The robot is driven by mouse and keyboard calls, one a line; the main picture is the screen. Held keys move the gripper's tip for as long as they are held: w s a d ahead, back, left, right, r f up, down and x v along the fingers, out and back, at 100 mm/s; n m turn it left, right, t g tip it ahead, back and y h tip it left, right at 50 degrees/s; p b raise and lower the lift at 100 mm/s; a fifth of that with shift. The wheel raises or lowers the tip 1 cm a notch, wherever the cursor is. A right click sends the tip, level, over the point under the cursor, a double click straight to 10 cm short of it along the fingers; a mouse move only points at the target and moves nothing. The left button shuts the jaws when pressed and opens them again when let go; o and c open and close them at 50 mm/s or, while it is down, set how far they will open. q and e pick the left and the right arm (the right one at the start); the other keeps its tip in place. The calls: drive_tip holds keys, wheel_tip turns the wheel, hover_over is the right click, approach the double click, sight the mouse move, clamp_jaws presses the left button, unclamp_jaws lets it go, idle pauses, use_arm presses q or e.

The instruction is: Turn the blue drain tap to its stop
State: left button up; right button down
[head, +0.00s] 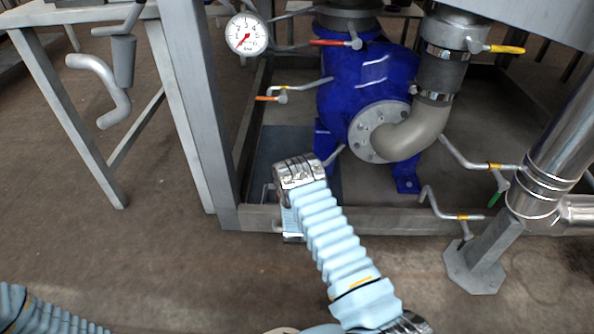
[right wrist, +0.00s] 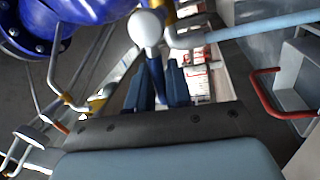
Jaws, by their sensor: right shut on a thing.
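In the right wrist view, the blue drain tap's handle (right wrist: 157,82) lies between the two dark fingers of my right gripper (right wrist: 161,78). The fingers are shut on it. A pale grey rounded valve body (right wrist: 147,29) sits just beyond the fingertips, at the far end of the handle. In the head view, my right arm in its light blue sleeve reaches down to the lower left of the blue pump (head: 345,95) and hides the tap and the fingers. Only the sleeve of my left arm shows at the bottom left corner; its gripper is out of the picture.
Other taps stand around the pump: red (head: 330,43), yellow (head: 507,49), orange (head: 268,98) and green (head: 494,200). A pressure gauge (head: 246,34) hangs at the top. A grey frame post (head: 195,110) stands left of my right arm.

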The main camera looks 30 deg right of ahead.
use_arm(q)
drive_tip(key=shift+w+f+b, duration=0.35)
drive_tip(key=shift+w+f, duration=0.1)
use_arm(e)
drive_tip(key=shift+s+f+n, duration=0.1)
drive_tip(key=shift+f+n, duration=0.4)
drive_tip(key=shift+n, duration=0.6)
drive_tip(key=shift+y, duration=0.3)
drive_tip(key=c, duration=1.2)
unclamp_jaws()
use_arm(q)
drive_tip(key=shift+r+p, duration=0.85)
use_arm(e)
drive_tip(key=v, duration=1.4)
drive_tip(key=shift+f, duration=0.2)
